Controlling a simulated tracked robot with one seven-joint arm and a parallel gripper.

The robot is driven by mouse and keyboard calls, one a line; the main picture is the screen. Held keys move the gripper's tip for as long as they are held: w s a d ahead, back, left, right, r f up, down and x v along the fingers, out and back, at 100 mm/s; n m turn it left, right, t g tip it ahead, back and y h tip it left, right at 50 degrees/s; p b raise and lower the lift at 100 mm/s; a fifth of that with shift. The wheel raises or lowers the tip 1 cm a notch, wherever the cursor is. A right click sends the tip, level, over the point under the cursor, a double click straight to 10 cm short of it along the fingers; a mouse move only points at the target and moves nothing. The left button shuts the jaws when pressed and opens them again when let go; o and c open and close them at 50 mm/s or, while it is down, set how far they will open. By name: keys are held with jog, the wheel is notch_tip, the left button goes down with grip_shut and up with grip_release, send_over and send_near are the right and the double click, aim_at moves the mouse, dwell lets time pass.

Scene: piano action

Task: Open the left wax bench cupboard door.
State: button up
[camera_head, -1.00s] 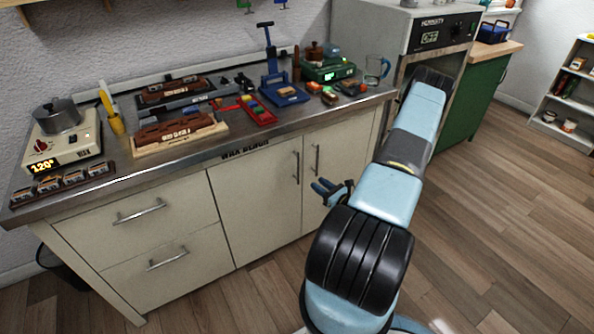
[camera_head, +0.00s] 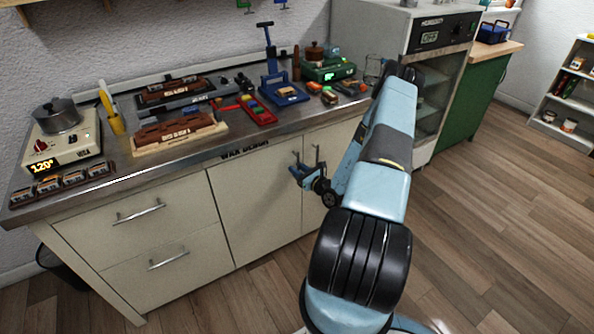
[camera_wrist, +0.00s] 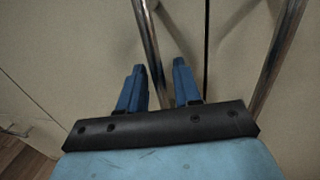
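The wax bench's left cupboard door (camera_head: 250,200) is a cream panel and looks closed, flush with its neighbour. Its upright metal bar handle (camera_wrist: 149,45) is near the door's right edge. My gripper (camera_head: 298,172) is at this handle and hides part of it in the head view. In the wrist view my gripper (camera_wrist: 158,80) has its two blue fingers apart, with the lower part of the bar between them. Whether either finger touches the bar cannot be told.
The right cupboard door has a matching handle (camera_wrist: 277,55), just right of my fingers. Two drawers with handles (camera_head: 140,212) are to the left. The worktop (camera_head: 190,152) overhangs above, holding tools and a pot. Wooden floor in front is clear.

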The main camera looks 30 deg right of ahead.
jog(key=shift+c, duration=0.4)
grip_shut()
